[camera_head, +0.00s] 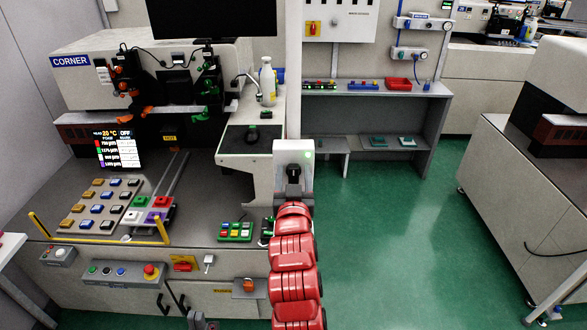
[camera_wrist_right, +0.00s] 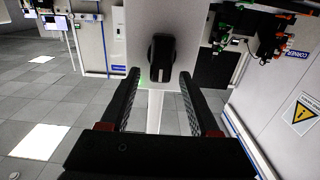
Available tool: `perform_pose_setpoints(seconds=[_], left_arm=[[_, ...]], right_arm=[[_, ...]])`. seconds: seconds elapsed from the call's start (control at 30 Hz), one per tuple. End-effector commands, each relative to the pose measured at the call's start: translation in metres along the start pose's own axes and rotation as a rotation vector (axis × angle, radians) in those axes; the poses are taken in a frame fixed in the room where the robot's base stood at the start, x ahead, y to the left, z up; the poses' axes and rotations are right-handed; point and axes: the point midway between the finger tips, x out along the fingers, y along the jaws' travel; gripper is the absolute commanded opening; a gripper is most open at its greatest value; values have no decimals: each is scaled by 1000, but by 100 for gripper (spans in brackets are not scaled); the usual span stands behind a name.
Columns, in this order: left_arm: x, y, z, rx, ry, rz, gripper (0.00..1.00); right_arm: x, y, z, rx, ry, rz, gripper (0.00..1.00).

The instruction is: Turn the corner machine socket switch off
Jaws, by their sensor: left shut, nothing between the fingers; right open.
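The corner machine socket switch is a black rotary knob (camera_head: 293,172) on a pale box (camera_head: 293,149) with a small green light. In the right wrist view the knob (camera_wrist_right: 160,58) stands upright with a pale mark on its face. My right gripper (camera_wrist_right: 159,76) is open, its two black fingers either side of the knob with visible gaps. In the head view my red right arm reaches up to the box and its wrist hides the fingers. My left gripper (camera_head: 200,319) shows only partly at the bottom edge, low and away from the switch, shut and empty.
The machine marked CORNER (camera_head: 150,75) stands left, with a button panel (camera_head: 108,205) and yellow rail (camera_head: 100,239). A white bottle (camera_head: 267,82) stands on its worktop. A grey shelf (camera_head: 385,88) is behind. Green floor (camera_head: 400,240) is open to the right.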

Motion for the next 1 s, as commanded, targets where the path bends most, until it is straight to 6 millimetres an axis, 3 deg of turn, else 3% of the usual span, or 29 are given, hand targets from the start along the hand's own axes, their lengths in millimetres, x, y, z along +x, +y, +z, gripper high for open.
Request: perform_pose_setpoints(seconds=[0.4,0.73,1.0], left_arm=[[2,0,0,0,0,0,0],[2,0,0,0,0,0,0],[2,0,0,0,0,0,0]], right_arm=[[8,0,1,1,0,-1,61],[8,0,1,1,0,-1,1],[8,-1,1,-3,0,-1,0]])
